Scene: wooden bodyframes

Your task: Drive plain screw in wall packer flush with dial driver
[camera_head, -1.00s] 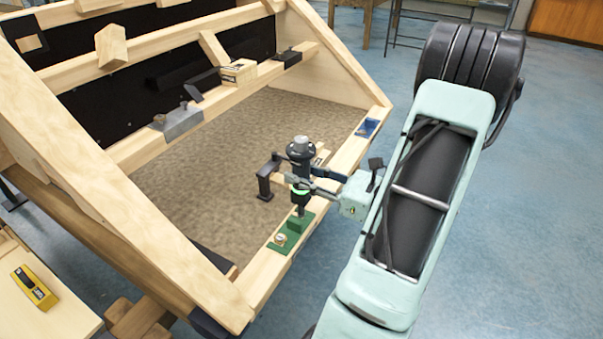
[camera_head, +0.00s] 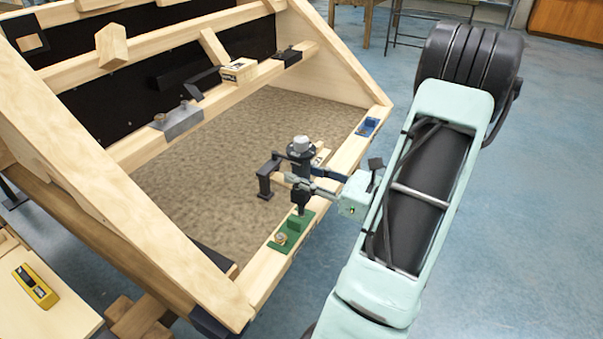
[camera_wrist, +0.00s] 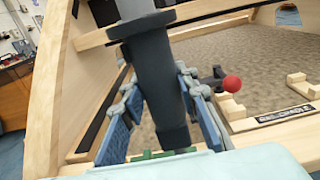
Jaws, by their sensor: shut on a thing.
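My gripper (camera_head: 318,187) is shut on the dial driver (camera_head: 301,152), a dark upright tool with a grey cap. In the wrist view the driver (camera_wrist: 158,85) stands between the blue-padded fingers (camera_wrist: 163,108). Its lower end is over the far end of a green packer (camera_head: 279,246) on the front wooden rail. Whether the tip touches a screw there is hidden. A brass-coloured screw head (camera_head: 281,239) shows at the near end of the green packer. I cannot tell which screw is the plain one.
A blue packer (camera_head: 368,127) lies farther along the rail. A grey packer (camera_head: 180,122), a labelled wooden block (camera_head: 238,72) and a black piece (camera_head: 287,57) sit on the rear rail.

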